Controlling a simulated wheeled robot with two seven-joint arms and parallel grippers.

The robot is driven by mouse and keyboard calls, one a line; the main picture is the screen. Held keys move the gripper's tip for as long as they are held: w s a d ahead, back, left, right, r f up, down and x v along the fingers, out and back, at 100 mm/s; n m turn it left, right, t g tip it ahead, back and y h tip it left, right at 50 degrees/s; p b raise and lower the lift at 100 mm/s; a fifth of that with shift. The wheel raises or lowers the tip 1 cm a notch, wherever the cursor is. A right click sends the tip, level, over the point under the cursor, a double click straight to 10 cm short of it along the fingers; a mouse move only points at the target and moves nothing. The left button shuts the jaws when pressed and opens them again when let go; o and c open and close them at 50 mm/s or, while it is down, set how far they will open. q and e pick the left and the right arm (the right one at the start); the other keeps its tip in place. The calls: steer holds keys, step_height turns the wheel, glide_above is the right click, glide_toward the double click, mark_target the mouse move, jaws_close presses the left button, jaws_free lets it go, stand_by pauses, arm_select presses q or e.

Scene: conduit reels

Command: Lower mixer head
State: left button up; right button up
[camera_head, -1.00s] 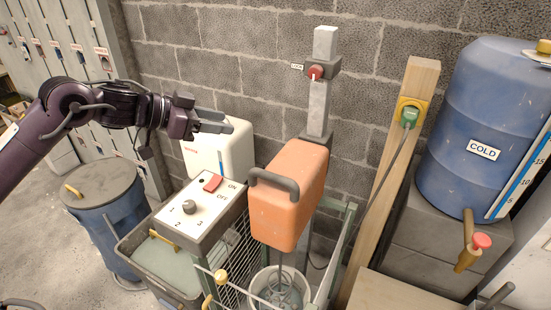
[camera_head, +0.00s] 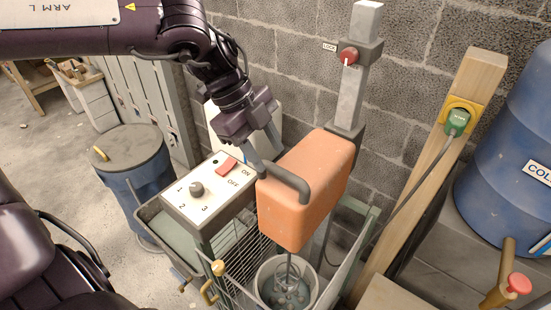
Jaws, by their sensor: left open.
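The mixer head (camera_head: 318,180) is an orange block with a dark grey bar handle (camera_head: 290,180) on its front. It hangs on a grey upright post (camera_head: 358,90) that carries a red lock knob (camera_head: 348,56) marked LOCK. Its shaft and beater (camera_head: 287,283) reach down into the mouth of a pale bucket (camera_head: 263,290) below. My left gripper (camera_head: 265,155) is open and empty, pointing down at the left end of the handle. Its fingers overlap the handle end in the picture; I cannot tell if they touch. My right gripper is not in view.
A control box (camera_head: 210,190) with a red switch and knob stands left of the head, beside a wire guard (camera_head: 235,250). A wooden post (camera_head: 428,180) with a green plug and a blue barrel (camera_head: 510,150) stand right. A lidded blue bin (camera_head: 135,180) stands left.

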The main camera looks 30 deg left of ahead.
mark_target(279, 168)
arm_select(q)
steer(key=x, duration=0.4)
steer(key=shift+w+d+p, duration=0.15)
steer(key=shift+w+p, duration=0.1)
steer(key=shift+p, duration=0.15)
steer(key=shift+s, duration=0.1)
jaws_close()
